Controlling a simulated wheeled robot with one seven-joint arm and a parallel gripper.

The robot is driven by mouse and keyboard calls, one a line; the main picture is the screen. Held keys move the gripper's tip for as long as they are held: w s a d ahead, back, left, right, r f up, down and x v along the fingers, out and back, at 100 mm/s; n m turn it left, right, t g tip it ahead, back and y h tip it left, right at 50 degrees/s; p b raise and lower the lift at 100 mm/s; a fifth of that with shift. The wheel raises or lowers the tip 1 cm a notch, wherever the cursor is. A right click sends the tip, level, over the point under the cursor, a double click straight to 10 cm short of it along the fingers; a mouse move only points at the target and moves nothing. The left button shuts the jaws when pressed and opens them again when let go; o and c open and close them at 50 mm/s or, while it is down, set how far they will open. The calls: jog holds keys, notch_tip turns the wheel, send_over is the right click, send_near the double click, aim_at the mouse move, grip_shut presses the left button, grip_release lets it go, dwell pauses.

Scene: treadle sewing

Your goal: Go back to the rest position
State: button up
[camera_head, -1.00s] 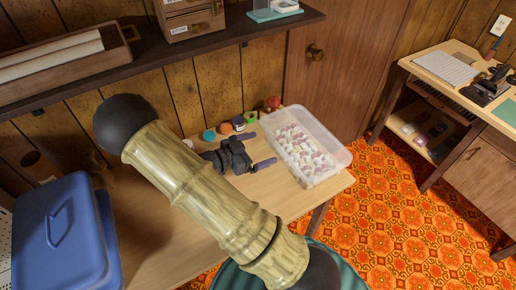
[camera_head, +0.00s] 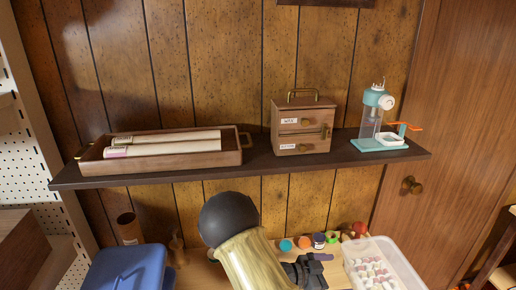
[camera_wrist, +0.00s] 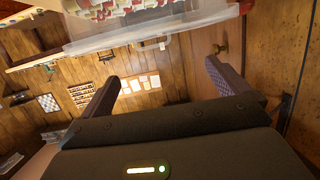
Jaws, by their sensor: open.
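My gripper (camera_head: 318,266) shows at the bottom of the head view, just left of the clear plastic bin (camera_head: 408,272); its lower part is cut off by the frame edge. In the wrist view my gripper (camera_wrist: 162,85) has its two dark fingers wide apart with nothing between them. The bin, holding pink, white and reddish pieces, crosses the top of the wrist view (camera_wrist: 150,32). My arm's thick pale segment rises from the bottom edge in the head view.
A dark wall shelf (camera_head: 262,168) holds a wooden tray (camera_head: 215,158) with rolls, a small drawer box (camera_head: 302,128) and a teal device (camera_head: 376,115). A blue case (camera_head: 125,270) stands lower left. Small coloured items, including an orange one (camera_head: 304,242), line the table's back.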

jog(key=w+a+r+n+t+y+p, duration=0.2)
jog(key=a+r+n+t+y+p, duration=0.2)
jog(key=a+r+n+y, duration=0.7)
jog(key=s+r+n+g+y+p, duration=0.1)
jog(key=s+r+n+y, duration=0.1)
jog(key=s, duration=0.5)
jog(key=s+r+n+g+y+p, duration=0.1)
jog(key=s+r+n+g, duration=0.1)
jog(key=s, duration=0.5)
jog(key=shift+d+n+y, duration=0.35)
jog(key=shift+n+y, duration=0.05)
jog(key=shift+n, duration=0.3)
